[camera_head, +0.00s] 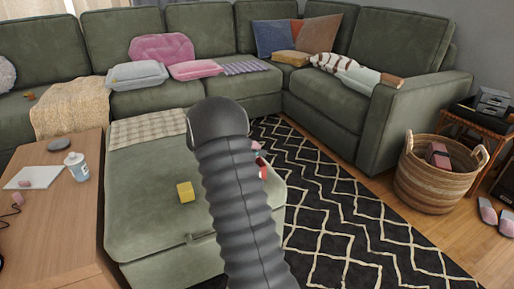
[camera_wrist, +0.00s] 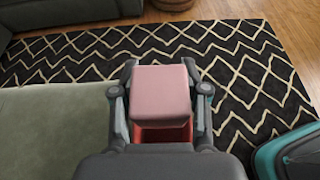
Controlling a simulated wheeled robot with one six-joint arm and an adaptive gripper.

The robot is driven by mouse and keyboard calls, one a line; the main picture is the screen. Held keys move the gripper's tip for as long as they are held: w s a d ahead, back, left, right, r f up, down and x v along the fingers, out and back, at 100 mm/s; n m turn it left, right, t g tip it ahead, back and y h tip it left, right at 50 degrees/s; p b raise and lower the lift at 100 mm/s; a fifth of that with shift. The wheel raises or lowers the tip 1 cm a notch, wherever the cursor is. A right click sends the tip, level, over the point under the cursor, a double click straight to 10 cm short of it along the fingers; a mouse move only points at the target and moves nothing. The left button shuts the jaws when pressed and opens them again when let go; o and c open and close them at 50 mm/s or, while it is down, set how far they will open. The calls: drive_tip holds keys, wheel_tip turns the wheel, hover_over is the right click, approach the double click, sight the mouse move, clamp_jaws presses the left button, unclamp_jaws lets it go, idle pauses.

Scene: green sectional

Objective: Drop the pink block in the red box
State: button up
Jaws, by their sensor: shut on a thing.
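The pink block (camera_wrist: 160,90) is between the fingers of my gripper (camera_wrist: 160,75) in the wrist view, and my gripper is shut on it. A piece of the red box (camera_wrist: 163,134) shows just below the block in that view; the block and my gripper hide the rest. In the head view a red piece of the box (camera_head: 263,172) shows at the right edge of the green ottoman, mostly behind my arm. My arm hides most of my gripper there. I cannot tell how high the block is above the box.
A yellow block (camera_head: 185,192) lies on the ottoman (camera_head: 150,225). A woven basket (camera_head: 437,183) stands on the floor at the right. The patterned rug (camera_head: 350,225) beside the ottoman looks clear.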

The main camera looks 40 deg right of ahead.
sight(262, 162)
drive_tip(key=shift+f+b, duration=1)
drive_tip(key=shift+f, duration=1.4)
drive_tip(key=shift+s+f, duration=0.1)
drive_tip(key=o, duration=1.2)
drive_tip(key=shift+f, duration=0.15)
drive_tip(key=shift+a, duration=0.25)
drive_tip(key=shift+w+a, duration=0.2)
drive_tip(key=shift+a, duration=0.05)
drive_tip(key=r+v, duration=0.1)
drive_tip(key=v, duration=1)
drive_tip(key=shift+r, duration=0.15)
drive_tip(key=shift+r, duration=0.1)
